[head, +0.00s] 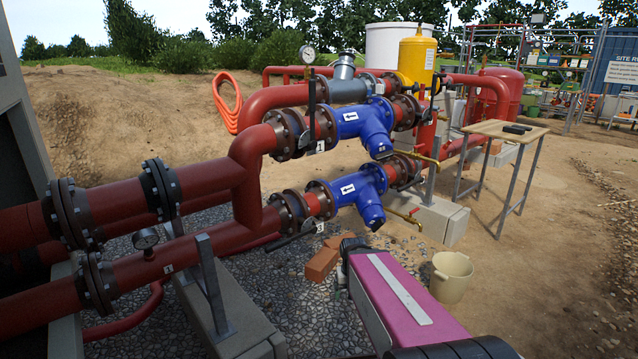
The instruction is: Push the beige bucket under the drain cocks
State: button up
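The beige bucket (451,279) stands upright on the gravelly ground right of centre, and its open top looks empty. A brass upper drain cock (418,157) sticks out to the right below the upper blue strainer. My pink arm link reaches in from the bottom, left of the bucket. The dark end of my arm (352,244) shows beyond it, apart from the bucket; its fingers cannot be made out.
Orange bricks (322,265) lie left of my arm. A concrete block (440,220) stands behind the bucket, below the pipes. A wooden-topped table (505,131) with metal legs stands farther back right. Bare dirt right of the bucket is clear.

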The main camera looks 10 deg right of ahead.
aim_at(452, 272)
jog(key=i+l+z, duration=0.15)
jog(key=z, duration=0.3)
jog(key=i+l+z, duration=0.1)
jog(key=z, duration=0.4)
jog(key=i+z, duration=0.3)
jog(key=i, duration=1.05)
